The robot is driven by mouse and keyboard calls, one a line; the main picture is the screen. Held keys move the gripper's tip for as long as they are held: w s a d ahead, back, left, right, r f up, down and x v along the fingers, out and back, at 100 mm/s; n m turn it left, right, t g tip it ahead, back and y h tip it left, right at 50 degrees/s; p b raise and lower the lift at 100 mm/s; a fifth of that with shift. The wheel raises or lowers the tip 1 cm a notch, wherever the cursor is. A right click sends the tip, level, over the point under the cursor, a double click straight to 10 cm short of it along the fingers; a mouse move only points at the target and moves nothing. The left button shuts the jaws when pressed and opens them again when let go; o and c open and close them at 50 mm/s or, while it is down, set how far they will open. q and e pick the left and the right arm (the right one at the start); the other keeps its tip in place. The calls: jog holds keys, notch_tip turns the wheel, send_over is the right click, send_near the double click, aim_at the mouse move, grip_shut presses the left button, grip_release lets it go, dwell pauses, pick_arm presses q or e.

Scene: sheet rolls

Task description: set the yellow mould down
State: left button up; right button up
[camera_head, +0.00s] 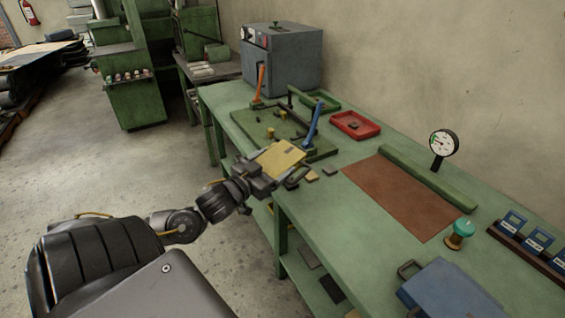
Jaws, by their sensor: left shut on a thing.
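The yellow mould (281,156) is a flat, plate-like block. It is in the middle of the head view, at the near edge of the green workbench, in front of a green fixture plate (262,121). My left gripper (268,173) is shut on its near side, and the jaws hide part of that side. A dark loop shows at the mould's right end. I cannot tell whether the mould touches the bench or hangs just above it. My right gripper is not in view.
The fixture has an orange lever (260,84) and a blue lever (313,124). A red tray (355,125), brown mat (402,197), dial gauge (444,144), teal-topped knob (462,229) and blue case (452,292) lie further right. A grey oven (285,60) stands behind.

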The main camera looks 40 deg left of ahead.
pick_arm(q)
jog(key=shift+s+d+r, duration=0.15)
jog(key=shift+s+r, duration=0.45)
jog(key=shift+s, duration=0.2)
jog(key=shift+f, duration=0.3)
jog(key=d+f, duration=0.3)
jog(key=d, duration=0.5)
jog(key=d+f, duration=0.3)
jog(key=d, duration=0.4)
jog(key=w+d+r+h, duration=0.1)
jog(key=w+d+r, duration=0.1)
jog(key=d+r, duration=0.2)
jog(key=d, duration=0.2)
jog(key=shift+d+r+m, duration=0.15)
jog(key=shift+d+m, duration=0.25)
